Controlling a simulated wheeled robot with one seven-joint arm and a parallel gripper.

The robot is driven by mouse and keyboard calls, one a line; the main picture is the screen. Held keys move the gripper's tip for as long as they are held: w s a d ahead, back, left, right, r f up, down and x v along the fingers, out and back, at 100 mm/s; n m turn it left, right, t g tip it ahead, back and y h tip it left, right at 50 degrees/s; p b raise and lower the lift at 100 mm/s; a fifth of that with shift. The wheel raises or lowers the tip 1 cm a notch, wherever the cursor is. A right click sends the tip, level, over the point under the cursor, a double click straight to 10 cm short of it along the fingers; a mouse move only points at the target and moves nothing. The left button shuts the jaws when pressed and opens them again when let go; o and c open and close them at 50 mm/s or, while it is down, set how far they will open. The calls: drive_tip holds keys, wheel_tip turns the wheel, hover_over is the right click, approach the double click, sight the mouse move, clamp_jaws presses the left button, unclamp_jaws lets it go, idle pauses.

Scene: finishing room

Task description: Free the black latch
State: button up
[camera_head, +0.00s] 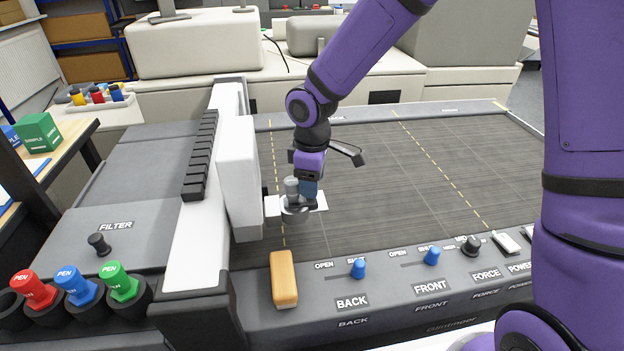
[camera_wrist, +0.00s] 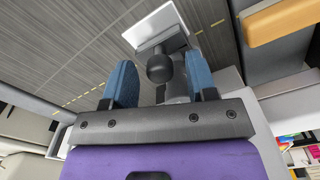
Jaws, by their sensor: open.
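My gripper (camera_head: 304,199) points down beside the white carriage head (camera_head: 240,178) of the flatbed machine. In the wrist view its two blue fingers (camera_wrist: 160,70) are apart. A dark round-ended knob (camera_wrist: 159,67) shows between them, apparently touching neither; it may be the black latch, but I cannot tell for sure. A grey cylinder stands behind the knob, and a white plate (camera_wrist: 161,25) lies beyond. In the head view the white plate (camera_head: 319,204) shows beside my gripper, which hides much of this area.
The white gantry beam (camera_head: 205,200) with a row of black blocks (camera_head: 199,157) crosses the bed (camera_head: 380,170). An orange-tan block (camera_head: 284,279) and blue sliders (camera_head: 359,268) are on the front panel. A black FILTER knob (camera_head: 99,243) and several coloured pens (camera_head: 75,285) are at left.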

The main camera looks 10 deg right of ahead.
drive_tip(key=shift+c, duration=0.4)
clamp_jaws()
drive_tip(key=shift+d, duration=2)
drive_tip(key=shift+o, duration=0.4)
unclamp_jaws()
drive_tip(key=shift+d, duration=0.15)
wheel_tip(320, 180, up, 11)
